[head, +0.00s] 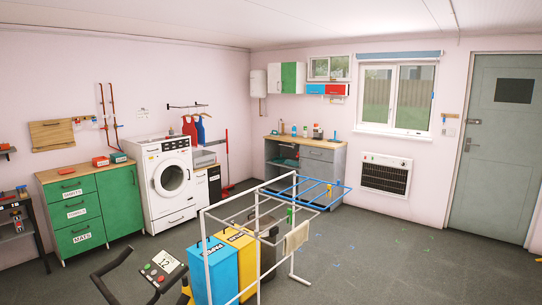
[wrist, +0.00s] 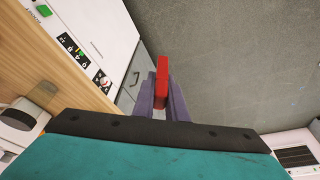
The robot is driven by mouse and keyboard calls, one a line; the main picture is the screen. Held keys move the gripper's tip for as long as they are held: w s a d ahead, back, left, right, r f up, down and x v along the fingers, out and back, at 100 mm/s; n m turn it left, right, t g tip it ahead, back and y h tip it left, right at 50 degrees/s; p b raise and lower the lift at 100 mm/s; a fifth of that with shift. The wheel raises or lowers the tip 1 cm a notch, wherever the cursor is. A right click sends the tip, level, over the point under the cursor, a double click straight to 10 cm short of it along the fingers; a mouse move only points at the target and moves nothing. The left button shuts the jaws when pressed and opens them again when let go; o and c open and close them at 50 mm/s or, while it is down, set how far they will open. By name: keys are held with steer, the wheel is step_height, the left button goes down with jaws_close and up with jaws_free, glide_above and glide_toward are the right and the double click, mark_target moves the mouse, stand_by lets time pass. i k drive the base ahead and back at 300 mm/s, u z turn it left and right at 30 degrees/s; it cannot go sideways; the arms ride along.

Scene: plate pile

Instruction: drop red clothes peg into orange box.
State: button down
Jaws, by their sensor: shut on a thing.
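My gripper (wrist: 162,98) shows in the wrist view, its two grey-purple fingers shut on the red clothes peg (wrist: 162,70). The peg stands out beyond the fingertips, over the grey floor and beside a white cabinet front. I cannot make out my gripper or the held peg in the head view. A small orange-red box (head: 101,161) lies on the wooden top of the green drawer cabinet at the left of the head view. I cannot tell whether it is the orange box. No orange box shows clearly in the wrist view.
The green cabinet (head: 82,213) stands left of a white washing machine (head: 166,185). A white drying rack (head: 205,246) with a blue frame stands in front, around a blue bin (head: 221,268) and a yellow bin (head: 240,250). The floor at the right is mostly clear.

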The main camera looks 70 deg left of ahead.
mark_target(102, 165)
steer(key=u, duration=1.6)
steer(key=i, duration=3)
steer(key=z, duration=0.05)
